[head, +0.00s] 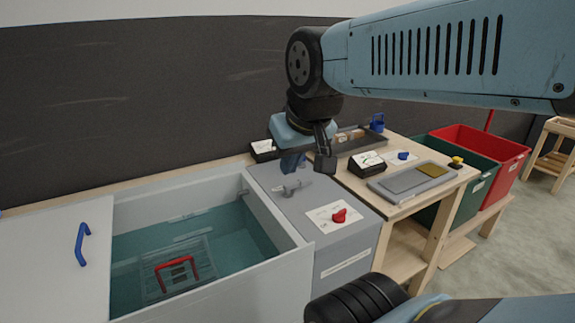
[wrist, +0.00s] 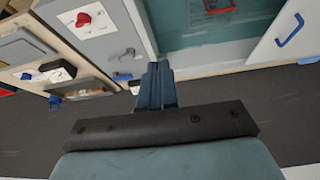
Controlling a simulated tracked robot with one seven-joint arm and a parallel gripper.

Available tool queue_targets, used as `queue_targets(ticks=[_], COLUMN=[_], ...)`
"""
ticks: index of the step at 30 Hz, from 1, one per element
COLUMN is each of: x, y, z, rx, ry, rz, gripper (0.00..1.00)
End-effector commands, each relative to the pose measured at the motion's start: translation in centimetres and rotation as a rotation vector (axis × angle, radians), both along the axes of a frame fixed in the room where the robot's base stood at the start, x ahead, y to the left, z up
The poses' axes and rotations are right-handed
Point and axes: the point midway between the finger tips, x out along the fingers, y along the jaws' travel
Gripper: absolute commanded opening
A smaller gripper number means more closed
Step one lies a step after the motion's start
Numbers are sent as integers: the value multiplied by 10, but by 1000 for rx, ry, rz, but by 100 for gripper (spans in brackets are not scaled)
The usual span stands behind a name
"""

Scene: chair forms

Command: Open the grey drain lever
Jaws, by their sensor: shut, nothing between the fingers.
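The grey drain lever (head: 287,190) sits on top of the grey cabinet (head: 325,193) beside the water tank in the head view. Its exact angle is hard to read. My gripper (head: 291,166) hangs just above and behind the lever, blue fingers pointing down. In the wrist view my gripper (wrist: 156,68) has its fingers together and holds nothing. A small grey part that looks like the lever (wrist: 127,54) shows left of the fingertips, apart from them.
A red knob (head: 339,215) is on the same cabinet top. The water tank (head: 200,237) holds a red-handled basket (head: 178,272). A wooden bench (head: 399,193) with a grey device (head: 412,182) stands right, beyond it green (head: 472,185) and red (head: 485,145) bins.

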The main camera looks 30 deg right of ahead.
Motion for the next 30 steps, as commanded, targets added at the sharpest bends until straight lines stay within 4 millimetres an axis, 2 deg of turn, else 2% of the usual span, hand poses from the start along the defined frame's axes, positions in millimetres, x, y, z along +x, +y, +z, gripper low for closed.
queue_targets(ticks=[7, 11, 21, 30], x=[3, 16, 88, 157], y=[-1, -9, -42, -80], z=[2, 6, 18, 9], rx=[12, 74, 342, 493], ry=[7, 43, 236, 402], rz=[-15, -92, -542, -1002], gripper=[0, 0, 0, 0])
